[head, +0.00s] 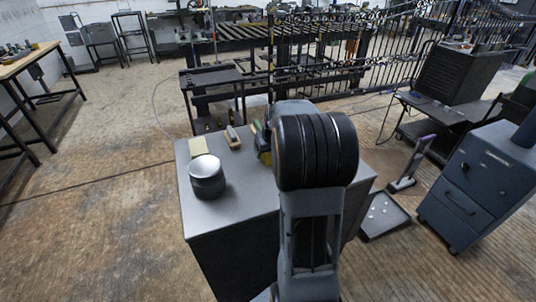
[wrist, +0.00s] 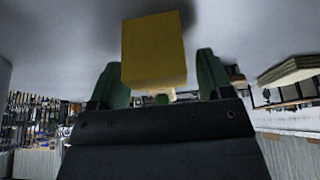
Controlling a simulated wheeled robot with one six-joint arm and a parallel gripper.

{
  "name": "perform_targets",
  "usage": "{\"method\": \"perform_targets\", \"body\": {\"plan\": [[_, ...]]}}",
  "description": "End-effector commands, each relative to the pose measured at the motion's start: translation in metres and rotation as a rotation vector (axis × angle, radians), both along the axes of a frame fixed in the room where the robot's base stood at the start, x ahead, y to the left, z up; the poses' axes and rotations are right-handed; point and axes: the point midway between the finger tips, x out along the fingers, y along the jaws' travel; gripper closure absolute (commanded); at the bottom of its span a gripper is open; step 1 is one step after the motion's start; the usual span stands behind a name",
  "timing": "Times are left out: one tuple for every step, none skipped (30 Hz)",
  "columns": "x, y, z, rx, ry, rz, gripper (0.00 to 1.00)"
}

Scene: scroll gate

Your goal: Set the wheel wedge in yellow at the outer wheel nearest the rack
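A yellow block (wrist: 153,50), which looks like the wedge, shows in the wrist view against a grey top. My gripper (wrist: 163,75) has its two green fingers apart on either side of it. A narrow gap shows between the block and the right finger. The block overlaps the edge of the left finger, so I cannot tell whether they touch. In the head view my gripper is at the bench, mostly hidden behind my arm, with only a bit of green and yellow showing. I cannot pick out the outer wheel in either view.
The grey bench top (head: 235,200) carries a dark round canister (head: 207,177), a pale yellow pad (head: 198,146) and a wooden brush (head: 232,137). A dark trolley (head: 212,76) stands behind it. A scroll gate (head: 395,40) is at the back. A blue-grey cabinet (head: 480,180) stands at right. Floor at left is clear.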

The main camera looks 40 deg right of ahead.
Motion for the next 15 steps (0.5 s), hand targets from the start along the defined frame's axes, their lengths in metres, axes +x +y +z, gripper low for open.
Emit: {"method": "perform_targets", "body": {"plan": [[-0.0001,0.0,0.0002,0.0,0.0,0.0,0.32],[0.0,0.0,0.0001,0.0,0.0,0.0,0.35],[-0.0001,0.0,0.0002,0.0,0.0,0.0,0.39],[-0.0001,0.0,0.0002,0.0,0.0,0.0,0.42],[-0.0001,0.0,0.0002,0.0,0.0,0.0,0.44],[-0.0001,0.0,0.0002,0.0,0.0,0.0,0.48],[-0.0001,0.0,0.0002,0.0,0.0,0.0,0.51],[-0.0001,0.0,0.0002,0.0,0.0,0.0,0.54],[-0.0002,0.0,0.0001,0.0,0.0,0.0,0.58],[-0.0002,0.0,0.0001,0.0,0.0,0.0,0.61],[-0.0002,0.0,0.0001,0.0,0.0,0.0,0.64],[-0.0002,0.0,0.0001,0.0,0.0,0.0,0.67],[-0.0002,0.0,0.0001,0.0,0.0,0.0,0.7],[-0.0002,0.0,0.0001,0.0,0.0,0.0,0.73],[-0.0002,-0.0001,0.0001,0.0,0.0,0.0,0.77]]}}
